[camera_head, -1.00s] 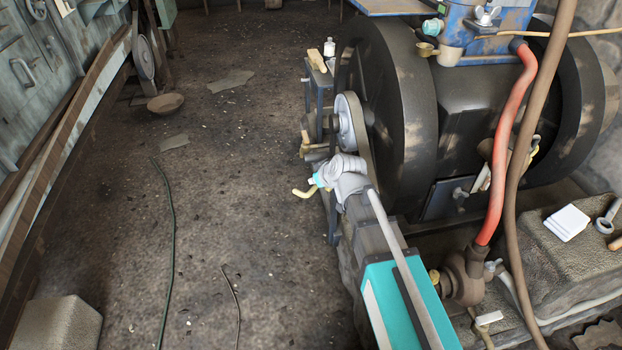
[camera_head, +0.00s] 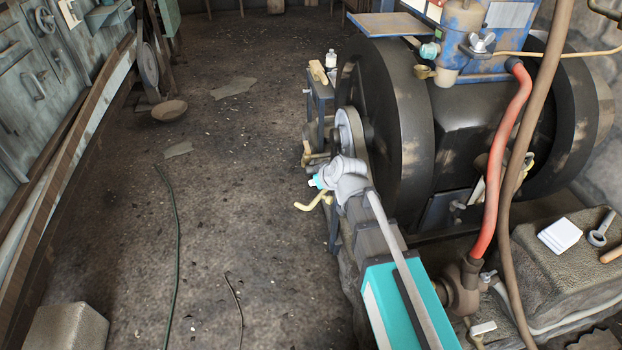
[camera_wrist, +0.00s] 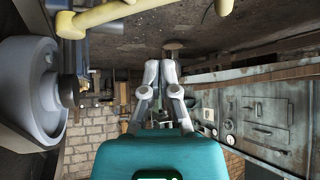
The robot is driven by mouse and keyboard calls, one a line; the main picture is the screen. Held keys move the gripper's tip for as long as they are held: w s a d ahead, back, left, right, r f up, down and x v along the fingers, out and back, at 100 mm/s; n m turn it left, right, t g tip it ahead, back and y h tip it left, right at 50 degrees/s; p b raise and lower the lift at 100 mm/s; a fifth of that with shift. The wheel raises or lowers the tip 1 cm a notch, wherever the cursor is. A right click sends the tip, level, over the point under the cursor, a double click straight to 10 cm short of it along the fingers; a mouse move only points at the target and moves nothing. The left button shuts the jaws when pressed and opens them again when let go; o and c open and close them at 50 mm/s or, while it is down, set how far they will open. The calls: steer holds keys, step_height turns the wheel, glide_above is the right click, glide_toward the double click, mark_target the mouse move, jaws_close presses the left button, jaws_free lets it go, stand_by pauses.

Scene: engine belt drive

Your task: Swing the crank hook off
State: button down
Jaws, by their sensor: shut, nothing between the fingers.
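The crank hook is a pale yellow bent rod (camera_head: 313,201) at the left side of the engine, low beside the pulley. In the wrist view its yellow bar (camera_wrist: 100,15) crosses the top left, and a rounded yellow end (camera_wrist: 223,7) shows at the top. My gripper (camera_wrist: 160,70) has its two grey fingers together with nothing between them. In the wrist view it points away below the yellow bar, apart from it in the picture. In the head view my wrist hides most of the gripper, close to the hook; contact cannot be told.
A grey pulley (camera_wrist: 30,85) stands close at the left in the wrist view. The large dark flywheel (camera_head: 400,130) is right of my arm, with a red hose (camera_head: 505,150) beyond. Open floor (camera_head: 240,170) lies to the left, with a green cable (camera_head: 176,240) on it.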

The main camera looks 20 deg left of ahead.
steer(key=shift+s+d+r+p, duration=0.15)
steer(key=shift+d+r+p, duration=0.55)
steer(key=shift+d+r, duration=0.15)
steer(key=shift+s+d+r+p, duration=0.1)
steer(key=shift+d+r+p, duration=0.6)
steer(key=shift+r, duration=0.15)
